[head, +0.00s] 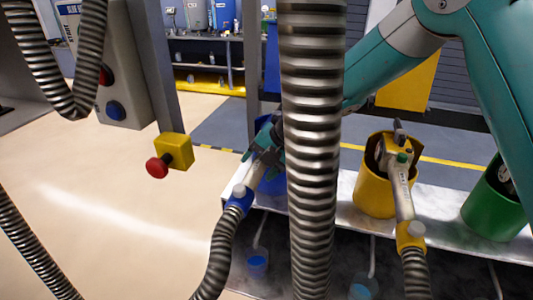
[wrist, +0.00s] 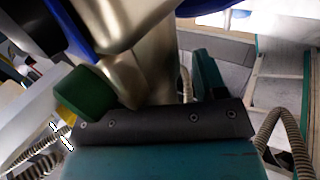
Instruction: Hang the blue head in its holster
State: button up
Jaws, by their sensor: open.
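The blue head (head: 239,197), with a blue collar and a hose below it, leans at the blue holster (head: 273,183) in the head view. Its upper part is at the holster's mouth, but my gripper and a thick hose hide how deep it sits. My gripper (head: 264,150) is open at the upper end of the head. In the wrist view, my open gripper (wrist: 147,85) has a green pad on the left and a teal finger on the right. The blue head's metal body (wrist: 122,35) lies between or just beyond them; contact cannot be told.
A yellow holster (head: 372,193) holds a yellow head (head: 402,190). A green holster (head: 492,210) stands at the right on the same metal shelf (head: 445,212). A thick hose (head: 312,130) hangs close in front. A yellow box with a red button (head: 173,152) hangs left. The floor there is clear.

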jog(key=b+v, duration=0.3)
jog(key=v, duration=1.4)
jog(key=shift+r, duration=0.3)
jog(key=s+d+f+m+g+h, duration=0.1)
jog(key=s+f+m, duration=0.1)
jog(key=s+m, duration=1)
jog(key=s+d+f+m+g+h, duration=0.1)
jog(key=s+f+m, duration=0.1)
jog(key=s+m, duration=1)
jog(key=shift+s+d+f+m+g, duration=0.3)
jog(key=shift+s+d+f, duration=0.1)
jog(key=shift+s, duration=0.4)
